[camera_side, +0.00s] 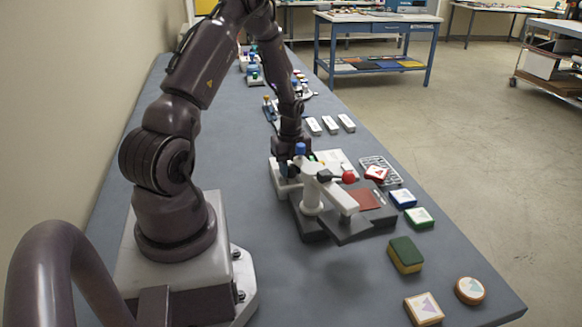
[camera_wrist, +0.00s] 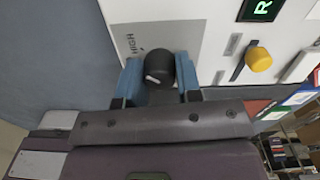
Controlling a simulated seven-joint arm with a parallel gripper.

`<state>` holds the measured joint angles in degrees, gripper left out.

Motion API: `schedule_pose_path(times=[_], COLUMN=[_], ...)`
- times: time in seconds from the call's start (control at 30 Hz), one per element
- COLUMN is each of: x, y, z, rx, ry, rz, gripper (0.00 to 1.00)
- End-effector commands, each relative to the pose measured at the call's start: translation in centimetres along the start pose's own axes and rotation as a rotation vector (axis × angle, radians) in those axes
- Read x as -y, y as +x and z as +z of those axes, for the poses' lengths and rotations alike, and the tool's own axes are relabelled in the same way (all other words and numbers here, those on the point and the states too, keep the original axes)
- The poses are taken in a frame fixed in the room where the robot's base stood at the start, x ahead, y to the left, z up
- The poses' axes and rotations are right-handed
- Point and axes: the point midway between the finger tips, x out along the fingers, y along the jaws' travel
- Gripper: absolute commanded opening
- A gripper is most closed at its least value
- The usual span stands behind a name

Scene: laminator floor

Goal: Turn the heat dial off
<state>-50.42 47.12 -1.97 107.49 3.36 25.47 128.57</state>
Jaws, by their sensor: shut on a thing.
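The heat dial (camera_wrist: 162,66) is a black knob with a white pointer mark, on a grey plate on the white panel in the wrist view. Its mark lies toward the lower left of the knob. The word HIGH is printed sideways on the plate to its left. My gripper (camera_wrist: 159,76) has its two blue fingers on either side of the dial, shut on it. In the side view my gripper (camera_side: 293,158) is down at the back left of the laminator (camera_side: 332,223). The dial is hidden there.
The panel also bears a green R display (camera_wrist: 262,8) and a yellow slider knob (camera_wrist: 258,59). A lever with a red ball (camera_side: 349,177) stands over the laminator. A green-yellow sponge (camera_side: 405,254), cards and wooden tiles lie to the right. The bench front is mostly clear.

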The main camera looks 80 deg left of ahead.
Motion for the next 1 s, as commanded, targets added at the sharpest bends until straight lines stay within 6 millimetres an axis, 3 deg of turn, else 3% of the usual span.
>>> schedule_pose_path(times=[0.47,1.0], x=[0.03,0.03], y=[-0.06,-0.09], z=[0.03,0.03], rx=[0.0,0.001], ry=[-0.154,-0.65], rz=[-0.001,-0.001], gripper=[0.09,0.09])
